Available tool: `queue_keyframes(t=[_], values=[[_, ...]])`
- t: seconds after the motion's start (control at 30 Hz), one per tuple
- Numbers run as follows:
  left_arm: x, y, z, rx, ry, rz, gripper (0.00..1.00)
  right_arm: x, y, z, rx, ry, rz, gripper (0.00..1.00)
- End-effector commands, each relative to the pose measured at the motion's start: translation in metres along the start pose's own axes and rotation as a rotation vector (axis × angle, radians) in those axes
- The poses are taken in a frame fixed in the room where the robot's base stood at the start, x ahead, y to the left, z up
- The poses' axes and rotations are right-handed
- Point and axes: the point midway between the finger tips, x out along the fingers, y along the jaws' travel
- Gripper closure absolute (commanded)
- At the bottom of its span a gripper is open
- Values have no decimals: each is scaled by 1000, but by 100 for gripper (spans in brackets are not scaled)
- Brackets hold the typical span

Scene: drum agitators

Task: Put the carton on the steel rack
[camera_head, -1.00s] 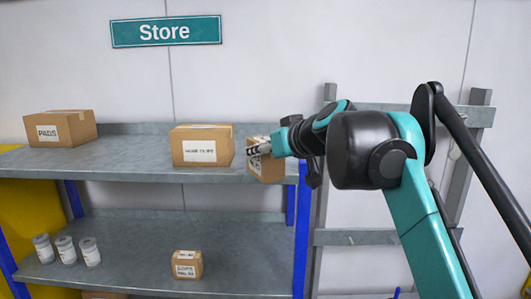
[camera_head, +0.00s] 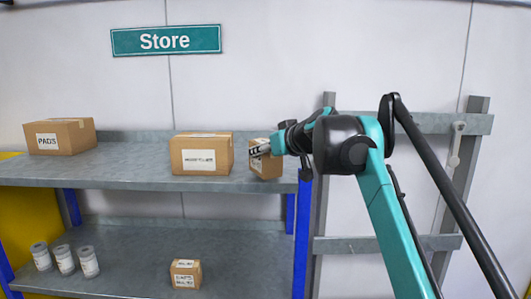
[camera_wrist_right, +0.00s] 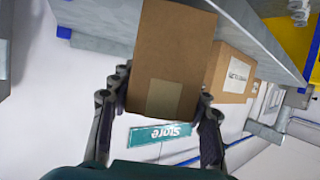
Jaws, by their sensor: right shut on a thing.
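The brown carton (camera_head: 265,165) is held at the right end of the steel rack's upper shelf (camera_head: 110,173). My right gripper (camera_head: 259,150) is shut on it, reaching in from the right. In the right wrist view the carton (camera_wrist_right: 175,50) sits between the two fingers of the gripper (camera_wrist_right: 164,98), with a pale tape or label patch facing the camera. The carton is over the shelf near its right end; I cannot tell whether its base touches the surface. My left gripper is not in view.
A larger labelled box (camera_head: 201,154) stands just left of the carton, and a "PADS" box (camera_head: 60,137) is at the far left. The lower shelf holds several jars (camera_head: 64,260) and a small box (camera_head: 186,274). The upper shelf is clear between the two boxes.

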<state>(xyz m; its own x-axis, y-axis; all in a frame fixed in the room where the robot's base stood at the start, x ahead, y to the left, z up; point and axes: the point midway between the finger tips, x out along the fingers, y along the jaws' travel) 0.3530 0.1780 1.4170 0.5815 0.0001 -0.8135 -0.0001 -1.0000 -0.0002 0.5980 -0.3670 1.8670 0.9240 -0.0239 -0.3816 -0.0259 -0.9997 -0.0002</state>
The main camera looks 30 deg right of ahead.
Motion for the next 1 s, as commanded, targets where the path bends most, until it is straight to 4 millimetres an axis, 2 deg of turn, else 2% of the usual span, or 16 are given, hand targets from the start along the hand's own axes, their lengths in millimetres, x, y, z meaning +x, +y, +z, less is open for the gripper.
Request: queue_keyframes(t=[0.6, 1.0], values=[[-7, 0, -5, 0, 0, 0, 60, 40, 25, -16, 1, 0, 1, 88], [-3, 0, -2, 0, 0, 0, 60, 43, 25, -7, 0, 0, 0, 88]])
